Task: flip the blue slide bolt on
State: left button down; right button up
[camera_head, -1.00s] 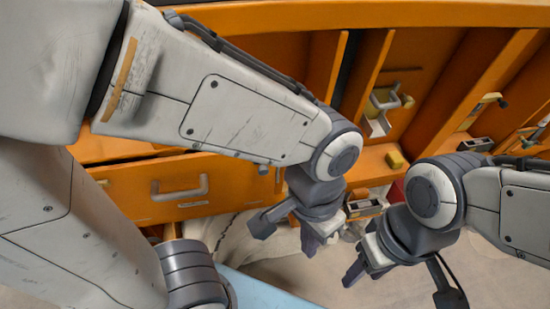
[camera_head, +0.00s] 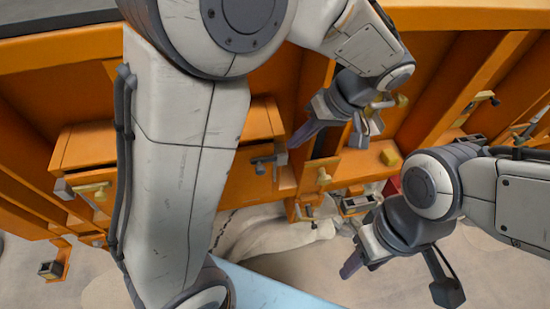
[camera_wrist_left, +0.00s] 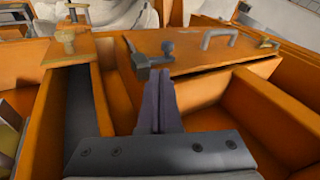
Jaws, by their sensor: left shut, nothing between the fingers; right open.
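A slide bolt with a dark blue-grey knob (camera_head: 280,158) is on the orange drawer front in the head view. It also shows in the left wrist view, its knob (camera_wrist_left: 167,48) just beyond my fingertips. My left gripper (camera_head: 301,138) is shut and empty, close to the right of the bolt. In the left wrist view its fingers (camera_wrist_left: 158,88) are together and point at the bolt; I cannot tell whether they touch it. My right gripper (camera_head: 362,262) is open and empty at the lower right, well away from the bolt.
The orange cabinet has upright dividers and open bays. A grey drawer handle (camera_wrist_left: 219,38) lies to the right of the bolt in the left wrist view. A yellow knob (camera_head: 323,176) and a yellow block (camera_head: 391,157) are nearby. My left arm hides part of the drawer.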

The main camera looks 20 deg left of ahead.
pick_arm(q)
jog(key=shift+f, duration=0.1)
jog(key=p, duration=0.2)
send_near(274, 161)
jog(key=s+a+f, duration=0.1)
jog(key=a+f, duration=0.1)
jog(key=s+a+f, duration=0.1)
jog(key=f, duration=0.1)
jog(key=shift+s+a+f, duration=0.1)
jog(key=shift+s+a, duration=0.2)
jog(key=shift+s, duration=0.05)
jog(key=shift+a+f, duration=0.25)
jog(key=shift+f, duration=0.25)
pick_arm(e)
jog(key=shift+r, duration=1.2)
